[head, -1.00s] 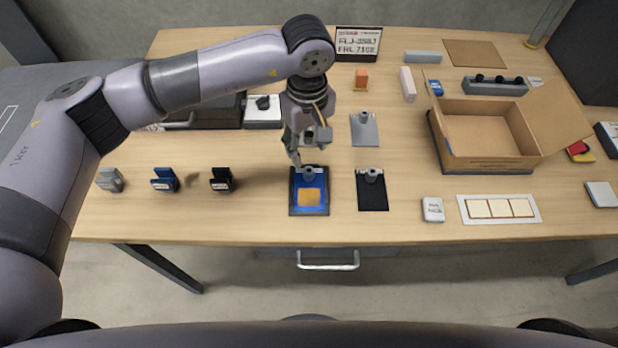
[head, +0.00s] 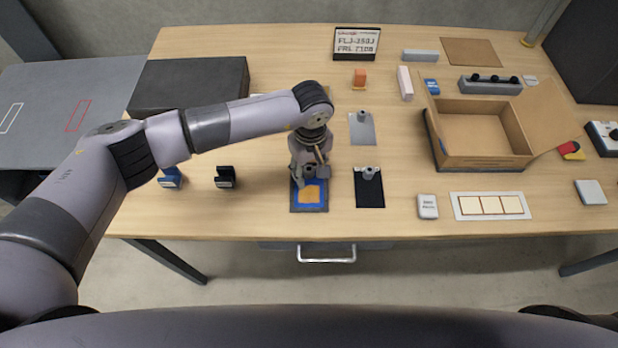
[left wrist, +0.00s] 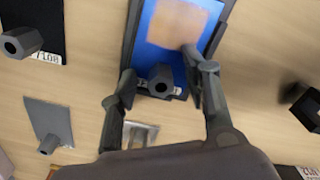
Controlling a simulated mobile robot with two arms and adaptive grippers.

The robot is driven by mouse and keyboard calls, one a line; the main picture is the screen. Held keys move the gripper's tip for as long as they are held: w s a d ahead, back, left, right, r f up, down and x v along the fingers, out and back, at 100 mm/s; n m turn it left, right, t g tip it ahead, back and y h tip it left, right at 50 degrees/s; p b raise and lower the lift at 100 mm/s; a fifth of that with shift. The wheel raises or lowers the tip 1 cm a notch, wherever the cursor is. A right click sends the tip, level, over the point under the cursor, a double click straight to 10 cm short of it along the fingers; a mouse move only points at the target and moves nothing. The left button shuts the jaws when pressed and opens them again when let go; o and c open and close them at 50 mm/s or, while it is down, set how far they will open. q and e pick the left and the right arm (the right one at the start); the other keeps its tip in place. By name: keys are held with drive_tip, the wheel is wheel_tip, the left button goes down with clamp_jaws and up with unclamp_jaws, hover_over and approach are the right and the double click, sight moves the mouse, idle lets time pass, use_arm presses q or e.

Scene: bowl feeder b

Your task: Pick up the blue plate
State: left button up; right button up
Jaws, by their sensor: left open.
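The blue plate (head: 298,204) has an orange patch in its middle and lies on a dark base on the table, near the front edge. In the left wrist view the blue plate (left wrist: 150,52) shows with a grey knob (left wrist: 161,80) near its end. My left gripper (head: 308,182) points down over the back end of the plate. Its fingers (left wrist: 160,92) are open, one on each side of the knob, with nothing between them gripped. Whether a finger touches the plate cannot be told. My right gripper is out of view.
A black plate (head: 369,192) and a grey plate (head: 361,129), each with a knob, lie just right. A black holder (head: 225,178) and a blue holder (head: 170,179) stand left. An open cardboard box (head: 480,163) is at the right.

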use_arm(q)
clamp_jaws()
idle(0.4)
idle(0.4)
